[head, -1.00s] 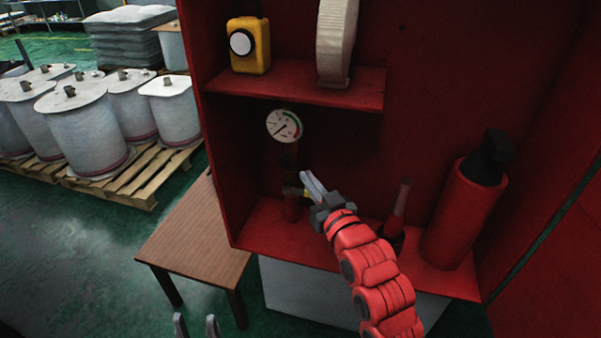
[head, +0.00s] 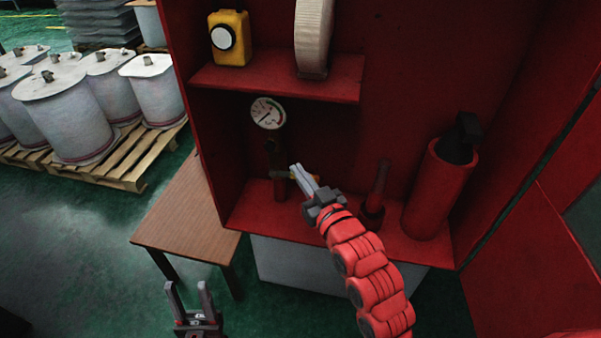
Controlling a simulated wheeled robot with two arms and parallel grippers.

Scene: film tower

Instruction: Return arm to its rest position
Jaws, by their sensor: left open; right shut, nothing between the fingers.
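My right gripper (head: 299,176), at the end of a red segmented arm, is shut and empty. It is inside the red cabinet (head: 212,147), in front of a dark vertical pipe (head: 273,157) under a round pressure gauge (head: 268,113). A small yellow part (head: 314,177) shows beside its fingers; I cannot tell whether they touch it. My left gripper (head: 188,290) is open and empty at the bottom of the view, in front of the wooden table.
A yellow device (head: 229,38) and a rolled white hose (head: 312,36) sit on the cabinet shelf (head: 280,83). A red extinguisher (head: 437,190) and a red nozzle (head: 376,190) stand lower right. A wooden table (head: 185,215) and white drums (head: 64,115) on pallets are left.

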